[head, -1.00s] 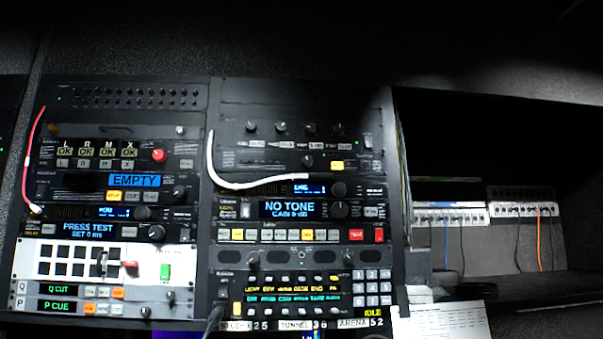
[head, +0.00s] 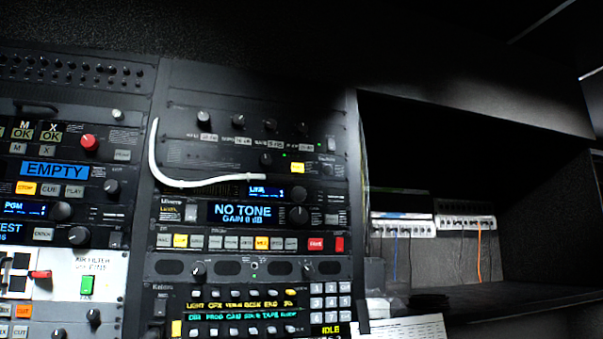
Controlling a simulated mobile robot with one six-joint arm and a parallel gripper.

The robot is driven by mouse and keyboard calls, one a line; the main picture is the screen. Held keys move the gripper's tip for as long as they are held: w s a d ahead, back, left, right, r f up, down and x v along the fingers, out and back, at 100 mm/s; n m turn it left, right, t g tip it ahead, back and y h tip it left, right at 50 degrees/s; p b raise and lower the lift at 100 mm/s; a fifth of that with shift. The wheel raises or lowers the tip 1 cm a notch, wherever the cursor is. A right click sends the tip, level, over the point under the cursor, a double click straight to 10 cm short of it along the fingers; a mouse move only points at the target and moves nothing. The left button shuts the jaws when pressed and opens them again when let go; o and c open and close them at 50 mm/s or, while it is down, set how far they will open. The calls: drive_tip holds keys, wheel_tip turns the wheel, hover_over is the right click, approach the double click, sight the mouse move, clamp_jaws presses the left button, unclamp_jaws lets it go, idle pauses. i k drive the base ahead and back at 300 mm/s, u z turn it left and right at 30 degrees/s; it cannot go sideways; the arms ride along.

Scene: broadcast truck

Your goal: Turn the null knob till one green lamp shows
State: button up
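No label reading "null" is legible, so I cannot tell which knob is the null knob. A tiny green light (head: 284,156) shows near the lower knob (head: 265,160) of the top unit. Another small greenish spot (head: 254,266) is on the speaker panel. My gripper is not in view.
A white cable (head: 156,165) loops across the right rack's front. The left rack holds an "EMPTY" display (head: 54,170), a red knob (head: 89,142) and a white panel (head: 100,275). On the right, a dark recess holds patch strips (head: 404,226) and papers (head: 405,328).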

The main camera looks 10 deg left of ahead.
sight(265, 161)
drive_tip(key=z, duration=0.15)
drive_tip(key=k, duration=1.1)
drive_tip(key=u, duration=0.45)
drive_tip(key=i, duration=1)
drive_tip(key=u, duration=0.05)
